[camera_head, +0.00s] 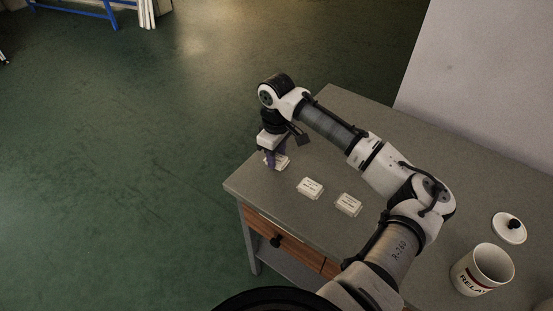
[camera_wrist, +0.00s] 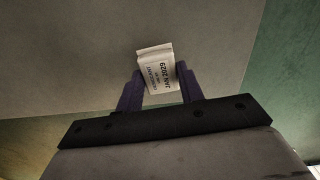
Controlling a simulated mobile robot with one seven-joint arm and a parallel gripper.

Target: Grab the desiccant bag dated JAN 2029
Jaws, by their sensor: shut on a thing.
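The desiccant bag dated JAN 2029 (camera_wrist: 157,72) is a small white packet with printed text, seen between the purple fingers in the wrist view. My gripper (camera_wrist: 158,86) is shut on it, one finger on each side. In the head view my gripper (camera_head: 274,160) is at the left part of the grey table, and the held bag (camera_head: 282,163) partly shows beside the fingers. Whether the bag still touches the table is hard to tell. Two similar white bags, a middle one (camera_head: 310,188) and a right one (camera_head: 348,204), lie on the table; their print is too small to read.
The grey table (camera_head: 335,110) has a wooden drawer (camera_head: 282,238) with a dark knob. A white mug (camera_head: 482,270) and a lid (camera_head: 509,228) stand at the right. The table's far side is clear, and green floor (camera_head: 130,160) lies left of it.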

